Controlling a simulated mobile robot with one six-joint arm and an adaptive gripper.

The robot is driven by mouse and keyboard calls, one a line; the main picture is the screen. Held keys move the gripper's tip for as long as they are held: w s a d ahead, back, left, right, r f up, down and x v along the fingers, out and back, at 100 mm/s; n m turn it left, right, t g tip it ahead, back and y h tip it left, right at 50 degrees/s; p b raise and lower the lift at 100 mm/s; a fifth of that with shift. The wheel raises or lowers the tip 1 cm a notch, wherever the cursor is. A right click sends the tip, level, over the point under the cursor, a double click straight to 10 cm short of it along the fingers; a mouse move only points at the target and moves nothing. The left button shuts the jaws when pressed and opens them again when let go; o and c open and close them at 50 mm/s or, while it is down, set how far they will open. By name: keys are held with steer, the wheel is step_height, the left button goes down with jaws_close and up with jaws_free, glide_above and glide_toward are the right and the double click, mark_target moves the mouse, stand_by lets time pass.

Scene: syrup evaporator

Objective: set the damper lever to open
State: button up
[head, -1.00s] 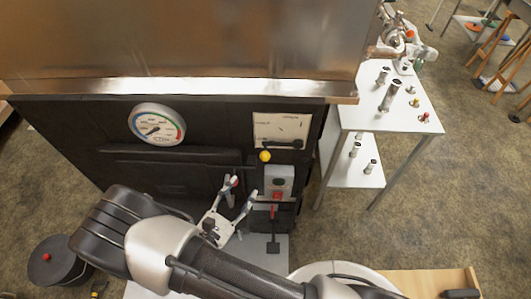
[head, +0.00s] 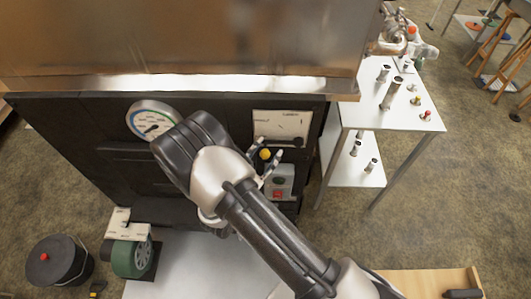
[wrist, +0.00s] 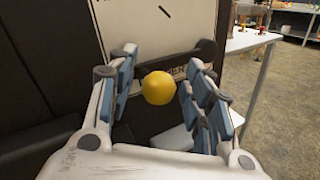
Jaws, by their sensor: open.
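The damper lever is a dark bar along the lower edge of a white marked plate (head: 283,124) on the black evaporator front, with a yellow ball knob (head: 265,154) at its left end. In the wrist view the yellow knob (wrist: 158,88) sits between my open fingers, and the dark lever bar (wrist: 185,60) runs behind it to the right. My gripper (wrist: 162,62) is open around the knob; I see a gap on both sides. In the head view my arm partly hides my gripper (head: 268,156). The plate's lettering is too small to read surely.
A round gauge (head: 152,120) is left of the plate. A control box with a red switch (head: 278,194) is just below the knob. A white side table (head: 420,105) with small items stands right. A green wheel (head: 132,257) and black bucket (head: 58,262) are lower left.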

steer(key=shift+c, duration=0.2)
steer(key=shift+f, duration=0.1)
jaws_close()
stand_by(0.4)
